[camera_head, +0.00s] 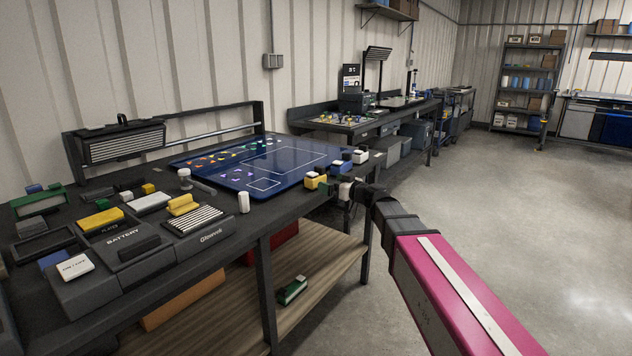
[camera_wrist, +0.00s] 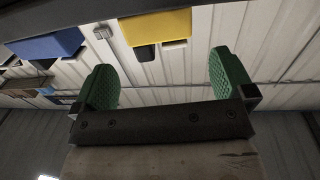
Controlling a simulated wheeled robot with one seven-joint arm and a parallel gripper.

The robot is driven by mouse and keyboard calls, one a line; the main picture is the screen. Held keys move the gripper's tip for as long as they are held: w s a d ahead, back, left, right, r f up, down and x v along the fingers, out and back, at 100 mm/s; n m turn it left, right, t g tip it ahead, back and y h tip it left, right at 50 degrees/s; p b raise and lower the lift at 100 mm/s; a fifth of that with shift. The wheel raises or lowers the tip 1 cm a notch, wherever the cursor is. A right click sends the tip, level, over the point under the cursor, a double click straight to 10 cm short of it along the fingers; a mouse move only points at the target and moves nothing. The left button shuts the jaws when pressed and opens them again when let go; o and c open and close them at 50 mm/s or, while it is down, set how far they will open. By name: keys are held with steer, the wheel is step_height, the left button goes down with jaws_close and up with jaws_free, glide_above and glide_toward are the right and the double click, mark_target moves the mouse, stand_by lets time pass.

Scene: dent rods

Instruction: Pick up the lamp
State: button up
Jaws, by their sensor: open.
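A black striped light panel with a top handle (camera_head: 122,143), which looks like a lamp, stands at the back left of the near workbench, by a rail. Another dark lamp-like head on a post (camera_head: 378,54) stands on the far bench. I cannot tell which is the task's lamp. My gripper is at the end of my pink arm, by the bench's right end, far right of the striped panel; its fingers are hard to make out there. In the wrist view my gripper (camera_wrist: 163,82) has its green-padded fingers wide apart with nothing between them. Neither lamp is recognisable in that view.
A blue mat (camera_head: 285,160) with small coloured pieces covers the near bench's right half. Grey cases marked "BATTERY" (camera_head: 125,240) crowd the front left. The floor at right (camera_head: 530,210) is clear.

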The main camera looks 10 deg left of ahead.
mark_target(320, 177)
steer(key=x, duration=0.8)
steer(key=shift+w+a+r, duration=0.2)
steer(key=shift+w+r, duration=0.05)
steer(key=c, duration=0.9)
